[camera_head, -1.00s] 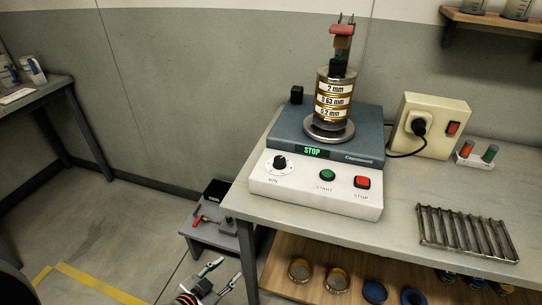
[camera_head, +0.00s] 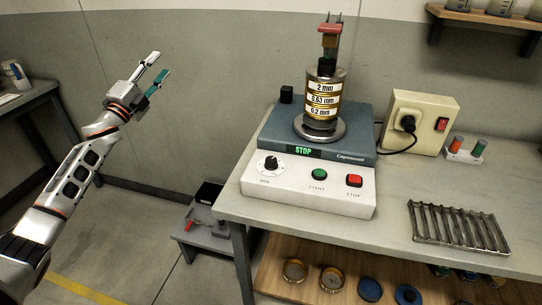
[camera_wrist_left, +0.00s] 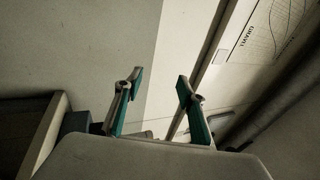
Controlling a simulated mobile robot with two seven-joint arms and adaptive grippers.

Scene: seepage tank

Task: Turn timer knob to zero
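The timer knob (camera_head: 271,164) is a black dial on a white scale plate, at the left of the white front panel of the sieve shaker (camera_head: 308,185). Its exact setting is too small to read. The shaker's display (camera_head: 303,150) shows STOP in green. My left gripper (camera_head: 155,67) is raised at the left of the head view, well apart from the shaker, in front of the grey wall. Its two fingers are spread with nothing between them, as the left wrist view (camera_wrist_left: 160,80) also shows. My right gripper is not in view.
A green START button (camera_head: 319,174) and a red STOP button (camera_head: 354,181) sit right of the knob. A sieve stack (camera_head: 322,100) stands on the shaker. A socket box (camera_head: 418,122) and a metal rack (camera_head: 458,228) are farther right. The space between my left gripper and the shaker is clear.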

